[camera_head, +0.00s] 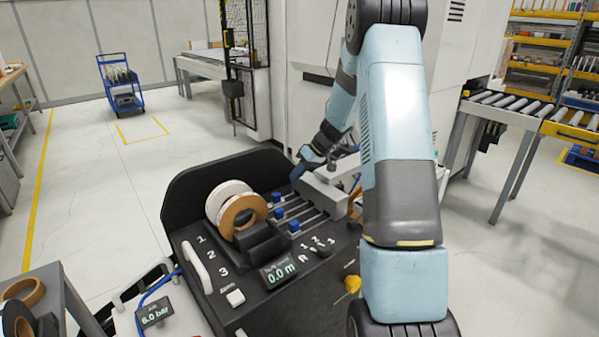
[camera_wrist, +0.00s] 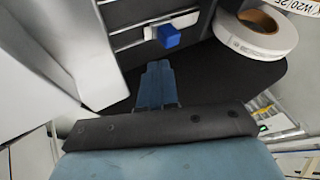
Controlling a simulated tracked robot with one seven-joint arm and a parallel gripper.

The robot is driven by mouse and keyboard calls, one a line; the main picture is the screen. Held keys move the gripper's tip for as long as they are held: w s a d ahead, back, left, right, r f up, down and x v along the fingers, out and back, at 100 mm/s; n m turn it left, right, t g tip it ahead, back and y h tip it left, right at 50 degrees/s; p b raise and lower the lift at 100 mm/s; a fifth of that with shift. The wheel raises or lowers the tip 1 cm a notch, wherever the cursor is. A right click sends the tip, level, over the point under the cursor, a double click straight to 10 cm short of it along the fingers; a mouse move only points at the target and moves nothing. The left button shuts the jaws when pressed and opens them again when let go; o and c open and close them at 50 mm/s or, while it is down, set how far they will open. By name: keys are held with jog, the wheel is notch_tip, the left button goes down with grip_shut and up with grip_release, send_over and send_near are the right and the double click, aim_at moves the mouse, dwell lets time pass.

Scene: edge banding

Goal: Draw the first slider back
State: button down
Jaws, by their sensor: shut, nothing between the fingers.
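Three blue slider knobs sit on parallel rails on the black machine panel: the farthest knob (camera_head: 277,197), a middle knob (camera_head: 279,212) and the nearest knob (camera_head: 294,226). My gripper (camera_head: 297,172) is beyond the farthest knob, on the far side of the rails. In the wrist view, my blue fingers (camera_wrist: 157,70) are shut together and empty. One blue knob (camera_wrist: 169,36) on a white carriage shows just ahead of the fingertips, with a visible gap. Which of the three knobs this is cannot be told for certain.
Tape rolls (camera_head: 232,205) stand left of the rails; a white roll (camera_wrist: 256,34) is right of the knob in the wrist view. A grey block (camera_head: 322,195) lies at the rails' right end. A black raised wall (camera_head: 200,180) edges the panel's far side.

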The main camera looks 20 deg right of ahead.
aim_at(274, 196)
jog(key=shift+x, duration=3.15)
jog(key=a, duration=0.1)
jog(key=s+a, duration=0.1)
jog(key=a, duration=0.3)
jog(key=shift+s, duration=0.3)
